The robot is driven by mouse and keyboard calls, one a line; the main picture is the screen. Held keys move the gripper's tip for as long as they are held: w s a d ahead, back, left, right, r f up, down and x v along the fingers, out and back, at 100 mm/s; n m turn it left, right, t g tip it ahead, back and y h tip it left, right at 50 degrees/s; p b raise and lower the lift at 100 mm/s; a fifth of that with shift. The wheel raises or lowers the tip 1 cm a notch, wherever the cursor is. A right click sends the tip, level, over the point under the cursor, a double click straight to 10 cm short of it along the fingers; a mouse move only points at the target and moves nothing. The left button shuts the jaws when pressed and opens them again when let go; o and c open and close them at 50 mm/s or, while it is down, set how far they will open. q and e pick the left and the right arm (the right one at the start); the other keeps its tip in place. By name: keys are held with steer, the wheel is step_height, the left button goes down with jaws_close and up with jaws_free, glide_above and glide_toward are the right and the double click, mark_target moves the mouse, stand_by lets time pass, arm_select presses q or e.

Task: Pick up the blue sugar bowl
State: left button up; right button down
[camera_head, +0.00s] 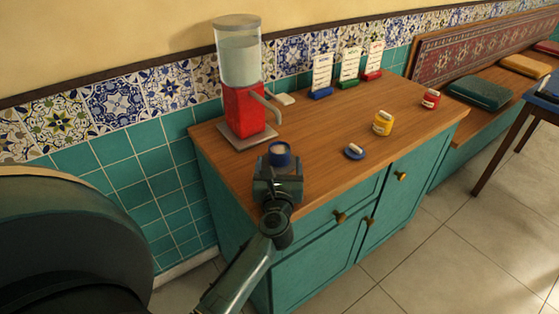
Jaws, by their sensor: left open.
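A round blue bowl (279,153), open at the top, stands on the wooden counter near its front left part. My left gripper (279,168) is open right at the bowl's near side. The gripper body hides the bowl's lower part, and I cannot tell whether the fingers touch it. A low blue piece (354,153) with a white label, perhaps a lid, lies on the counter to the right. My right gripper is not in view.
A red dispenser (245,108) with a clear tank stands behind the bowl. A yellow jar (383,125) and red jar (430,99) stand to the right. Three label cards on coloured bases (346,80) line the back. The wooden counter (325,125) is clear in the middle.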

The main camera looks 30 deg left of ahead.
mark_target(279, 148)
arm_select(q)
steer(key=x, duration=0.6)
steer(key=shift+w+a, duration=0.15)
steer(key=shift+w, duration=0.2)
steer(key=shift+c, duration=0.3)
steer(key=c, duration=1)
steer(key=shift+r, duration=0.1)
steer(key=shift+c, duration=1.1)
